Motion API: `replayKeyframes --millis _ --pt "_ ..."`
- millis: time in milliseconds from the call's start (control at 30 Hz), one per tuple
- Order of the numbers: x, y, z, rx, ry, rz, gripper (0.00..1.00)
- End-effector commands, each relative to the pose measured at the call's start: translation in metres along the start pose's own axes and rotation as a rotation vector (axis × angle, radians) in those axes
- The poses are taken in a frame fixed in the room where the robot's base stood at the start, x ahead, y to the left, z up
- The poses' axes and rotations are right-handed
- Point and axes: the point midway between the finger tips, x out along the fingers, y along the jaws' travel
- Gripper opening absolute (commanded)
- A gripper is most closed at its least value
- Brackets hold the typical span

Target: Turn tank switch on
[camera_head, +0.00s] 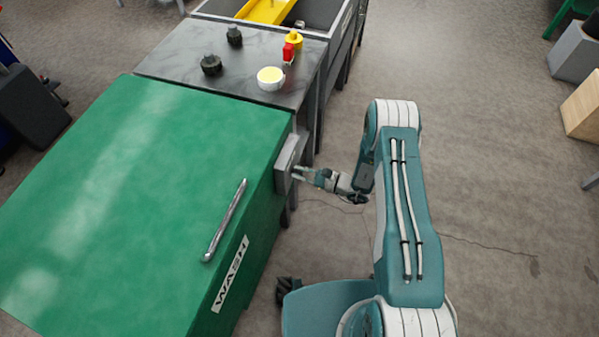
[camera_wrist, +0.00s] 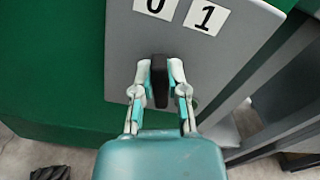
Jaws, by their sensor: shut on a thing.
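The green tank (camera_head: 120,170) with a WASH label stands at the left in the head view. A grey switch box (camera_head: 287,163) is fixed on its right side near the far corner. In the wrist view the switch box (camera_wrist: 130,60) carries the labels 0 at the left and 1 at the right. The black switch handle (camera_wrist: 160,80) stands upright below and between the labels. My gripper (camera_wrist: 161,88) has a finger on each side of the handle and is shut on it. In the head view my gripper (camera_head: 300,172) is at the box, and the handle is hidden.
A dark table (camera_head: 240,62) beyond the tank holds a yellow-and-white bowl (camera_head: 270,78), a red and yellow item (camera_head: 291,46) and black knobs (camera_head: 211,65). A metal bar handle (camera_head: 226,220) sits on the tank. The floor to the right is mostly clear.

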Motion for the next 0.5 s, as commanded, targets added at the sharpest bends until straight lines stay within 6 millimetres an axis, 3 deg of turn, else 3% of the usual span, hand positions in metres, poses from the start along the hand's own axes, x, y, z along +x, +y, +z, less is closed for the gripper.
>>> replayKeyframes --millis 500 --pt "0.0011 -0.0046 0.0000 0.471 -0.002 0.001 0.00"
